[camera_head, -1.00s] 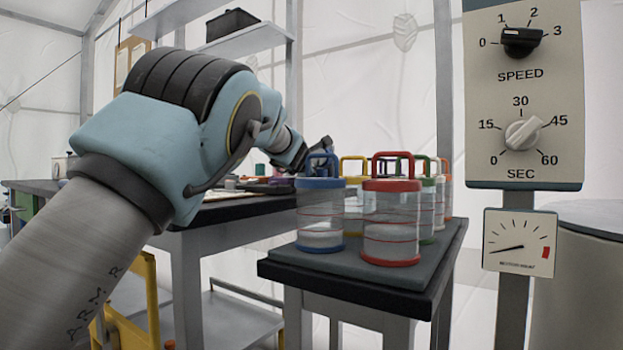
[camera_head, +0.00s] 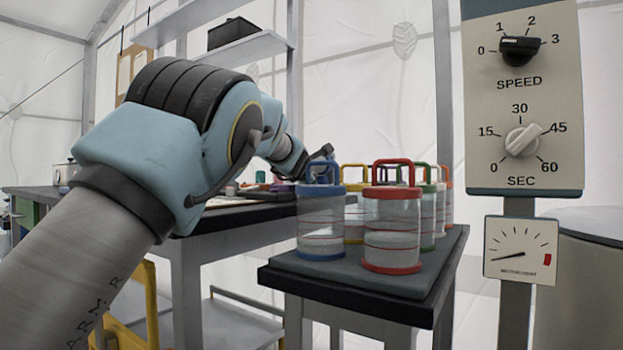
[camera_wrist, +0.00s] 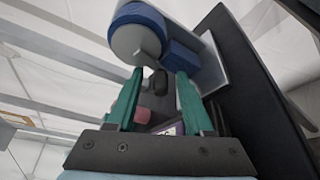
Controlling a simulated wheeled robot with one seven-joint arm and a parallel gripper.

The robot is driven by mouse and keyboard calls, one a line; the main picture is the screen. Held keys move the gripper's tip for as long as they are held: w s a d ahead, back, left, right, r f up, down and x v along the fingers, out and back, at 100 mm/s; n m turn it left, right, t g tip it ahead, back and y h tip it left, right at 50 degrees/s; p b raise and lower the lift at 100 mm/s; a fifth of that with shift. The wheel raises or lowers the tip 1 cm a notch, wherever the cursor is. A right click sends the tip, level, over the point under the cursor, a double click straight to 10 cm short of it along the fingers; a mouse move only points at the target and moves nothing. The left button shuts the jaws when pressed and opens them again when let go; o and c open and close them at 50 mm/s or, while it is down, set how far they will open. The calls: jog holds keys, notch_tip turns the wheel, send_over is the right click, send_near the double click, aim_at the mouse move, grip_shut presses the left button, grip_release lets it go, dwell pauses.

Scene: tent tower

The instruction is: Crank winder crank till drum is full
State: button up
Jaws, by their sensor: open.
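I cannot make out a winder, its crank or a drum for certain in either view. In the wrist view my gripper (camera_wrist: 162,88) is open, with its two teal fingers apart. Beyond the fingertips is a blue rounded part with a grey face (camera_wrist: 138,42), beside another blue block (camera_wrist: 181,57). A small dark piece shows between the fingers; whether anything touches them is unclear. In the head view my arm reaches toward the bench area behind the blue-lidded canister (camera_head: 321,222), and the fingers are too small or hidden to tell.
A red-lidded canister (camera_head: 391,228) and several others stand on a small dark-topped table (camera_head: 350,276). A panel (camera_head: 524,105) with SPEED and SEC knobs and a needle gauge (camera_head: 521,249) stands at right. A longer bench (camera_head: 235,218) lies behind, with a shelf (camera_head: 215,46) above.

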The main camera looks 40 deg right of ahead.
jog(key=b+v, duration=0.3)
jog(key=v, duration=0.7)
jog(key=shift+s+a+r, duration=0.1)
jog(key=shift+s+a, duration=0.15)
jog(key=shift+a, duration=0.05)
